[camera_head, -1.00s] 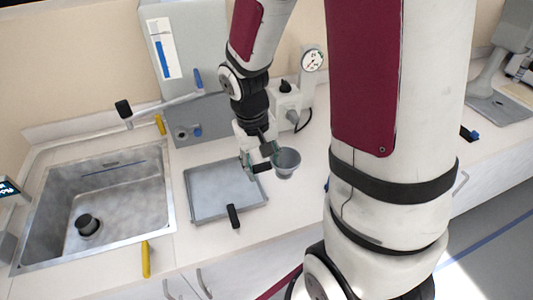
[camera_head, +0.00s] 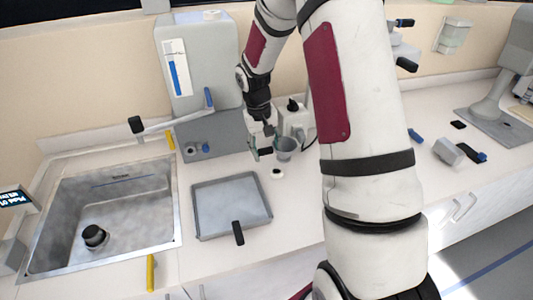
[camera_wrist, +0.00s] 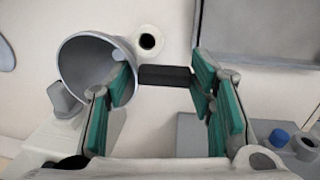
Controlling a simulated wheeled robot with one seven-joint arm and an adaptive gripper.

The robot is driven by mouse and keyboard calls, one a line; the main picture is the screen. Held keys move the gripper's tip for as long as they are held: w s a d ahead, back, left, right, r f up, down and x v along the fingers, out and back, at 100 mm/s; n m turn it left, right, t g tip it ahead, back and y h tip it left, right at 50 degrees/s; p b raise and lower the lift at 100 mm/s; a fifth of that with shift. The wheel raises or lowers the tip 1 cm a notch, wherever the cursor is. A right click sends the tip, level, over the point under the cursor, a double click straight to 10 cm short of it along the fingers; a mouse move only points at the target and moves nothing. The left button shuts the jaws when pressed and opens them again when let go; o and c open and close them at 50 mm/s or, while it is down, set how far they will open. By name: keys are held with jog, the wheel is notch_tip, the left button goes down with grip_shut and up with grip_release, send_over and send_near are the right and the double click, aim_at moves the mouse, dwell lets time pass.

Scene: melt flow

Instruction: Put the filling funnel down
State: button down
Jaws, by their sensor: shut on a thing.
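The filling funnel (camera_head: 287,146) is a grey cone with a wide open mouth. My gripper (camera_head: 262,146) is shut on it through a black bar that spans between the green-padded fingers. In the wrist view the funnel (camera_wrist: 88,68) sits at the left finger, its mouth facing the camera, and the black bar (camera_wrist: 165,75) lies between the fingers of my gripper (camera_wrist: 163,88). The funnel appears held above the counter, in front of the white instrument (camera_head: 292,119). Its lower end is hard to make out.
A small white ring with a dark hole (camera_head: 277,172) lies on the counter just below the funnel. A shallow grey tray (camera_head: 205,232) with a black handle is front left. A sink (camera_head: 150,258) and a tall grey tank (camera_head: 205,70) are further left.

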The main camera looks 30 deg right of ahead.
jog(key=shift+f, duration=1.15)
jog(key=shift+f, duration=0.4)
jog(key=c, duration=0.7)
grip_release()
jog(key=shift+r, duration=0.1)
